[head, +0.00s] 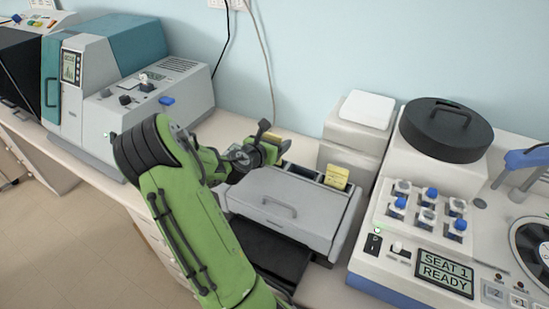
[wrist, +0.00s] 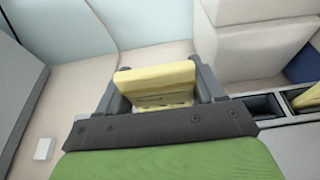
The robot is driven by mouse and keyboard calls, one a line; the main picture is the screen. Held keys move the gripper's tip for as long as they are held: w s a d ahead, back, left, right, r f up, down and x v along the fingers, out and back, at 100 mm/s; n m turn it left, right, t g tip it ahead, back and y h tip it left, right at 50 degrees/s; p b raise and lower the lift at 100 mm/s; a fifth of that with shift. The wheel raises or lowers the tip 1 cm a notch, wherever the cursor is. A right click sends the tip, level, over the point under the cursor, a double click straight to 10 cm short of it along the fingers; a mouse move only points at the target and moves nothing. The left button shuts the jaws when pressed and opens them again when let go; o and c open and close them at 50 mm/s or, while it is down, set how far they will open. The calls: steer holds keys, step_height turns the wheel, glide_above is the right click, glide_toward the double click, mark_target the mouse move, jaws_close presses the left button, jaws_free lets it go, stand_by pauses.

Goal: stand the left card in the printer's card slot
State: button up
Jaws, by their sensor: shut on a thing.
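My gripper (head: 268,138) is shut on a yellow card at the back left of the grey printer (head: 285,208). In the wrist view, the held card (wrist: 155,78) sits between the two fingers of my gripper (wrist: 160,86). In the head view my gripper hides most of it. Its lower edge is hidden, so I cannot tell whether it touches anything below. A dark, empty slot (wrist: 262,105) lies just right of the held card. A second yellow card (head: 337,176) stands at the right end of the printer's slot row; it also shows in the wrist view (wrist: 308,98).
A pale box unit (head: 357,130) stands behind the printer. A white machine with blue and white caps (head: 430,205) is close on the right. A teal and grey machine (head: 135,75) stands on the left. Some bench behind my gripper is clear.

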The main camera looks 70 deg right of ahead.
steer(key=shift+f+b, duration=0.4)
steer(key=shift+f, duration=1.45)
steer(key=o, duration=1)
steer(key=shift+a+r, duration=0.25)
steer(key=v, duration=1.1)
steer(key=shift+a+r, duration=0.1)
steer(key=shift+a, duration=0.2)
